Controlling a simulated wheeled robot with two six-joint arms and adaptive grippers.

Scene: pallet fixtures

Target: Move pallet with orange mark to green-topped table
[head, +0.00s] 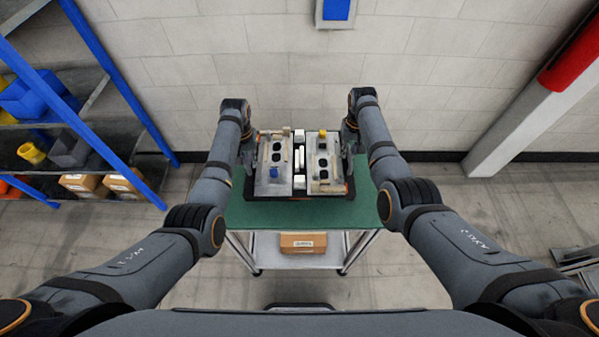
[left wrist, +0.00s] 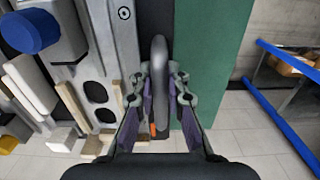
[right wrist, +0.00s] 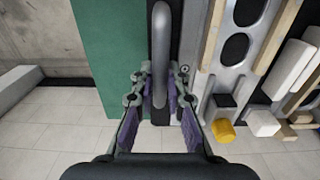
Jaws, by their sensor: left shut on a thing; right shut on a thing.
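The pallet (head: 238,188) is a dark tray with two grey fixture plates (head: 272,180) carrying small blocks. It is over the green-topped table (head: 290,214), at its far part; I cannot tell whether it rests there or hangs just above. An orange mark (left wrist: 153,130) shows on the pallet's dark edge in the left wrist view. My left gripper (head: 244,150) is shut on the pallet's left handle (left wrist: 160,65). My right gripper (head: 350,138) is shut on its right handle (right wrist: 160,60). The finger contact is partly hidden in the head view.
Bare green top lies in front of the pallet. A cardboard box (head: 303,243) sits on the table's lower shelf. A blue-framed rack (head: 105,60) with bins and boxes stands at left. A wall (head: 300,75) is close behind, and a pillar (head: 520,110) stands at right.

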